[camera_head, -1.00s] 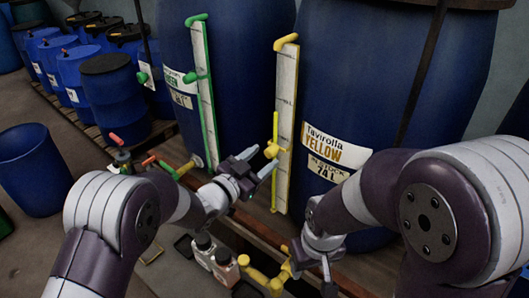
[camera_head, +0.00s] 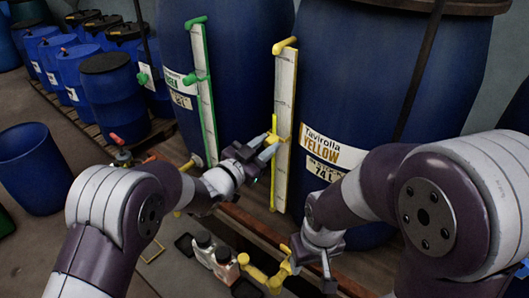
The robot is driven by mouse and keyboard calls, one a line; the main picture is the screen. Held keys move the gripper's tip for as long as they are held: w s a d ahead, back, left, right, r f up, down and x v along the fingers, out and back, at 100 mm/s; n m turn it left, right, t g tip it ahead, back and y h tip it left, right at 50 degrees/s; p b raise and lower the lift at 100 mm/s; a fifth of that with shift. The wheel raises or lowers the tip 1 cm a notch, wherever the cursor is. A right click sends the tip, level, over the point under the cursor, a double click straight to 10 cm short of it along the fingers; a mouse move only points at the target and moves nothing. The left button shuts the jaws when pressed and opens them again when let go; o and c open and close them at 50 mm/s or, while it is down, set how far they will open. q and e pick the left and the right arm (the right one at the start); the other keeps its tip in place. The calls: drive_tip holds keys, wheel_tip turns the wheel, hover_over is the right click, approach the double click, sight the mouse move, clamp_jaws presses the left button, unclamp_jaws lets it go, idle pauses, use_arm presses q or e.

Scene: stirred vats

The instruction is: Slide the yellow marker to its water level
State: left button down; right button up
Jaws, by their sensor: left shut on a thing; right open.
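The yellow marker (camera_head: 273,137) is on the white gauge board (camera_head: 287,90) in front of the blue vat (camera_head: 375,75) labelled YELLOW. My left gripper (camera_head: 269,148) is shut on the marker, and its fingers hide part of it. The label (camera_head: 335,150) reads Tavirolla YELLOW, with 74 on the stock line below. The scale marks are too small to read, and no water level can be made out. My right gripper (camera_head: 325,262) is open, low in front of the vat near yellow pipework (camera_head: 262,275).
A second blue vat (camera_head: 240,60) has a green marker (camera_head: 193,78) on its own gauge board. Small bottles (camera_head: 215,252) stand by the yellow pipework. Blue barrels (camera_head: 108,85) stand on a pallet at the back left, and an open blue barrel (camera_head: 30,165) stands on the floor.

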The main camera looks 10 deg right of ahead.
use_arm(q)
wheel_tip(320, 180, up, 6)
drive_tip(key=shift+f+p, duration=0.15)
drive_tip(key=shift+p, duration=0.55)
use_arm(e)
wheel_tip(320, 180, up, 2)
drive_tip(key=shift+r, duration=0.15)
use_arm(q)
drive_tip(key=c, duration=0.9)
unclamp_jaws()
drive_tip(key=shift+o, duration=0.2)
drive_tip(key=shift+f, duration=0.1)
drive_tip(key=shift+a, duration=0.1)
drive_tip(key=b+v, duration=0.2)
drive_tip(key=v, duration=1)
drive_tip(key=shift+s+a+b, duration=0.2)
drive_tip(key=shift+s+b, duration=0.05)
drive_tip(key=shift+b, duration=0.15)
use_arm(e)
wheel_tip(320, 180, down, 3)
drive_tip(key=shift+r, duration=0.1)
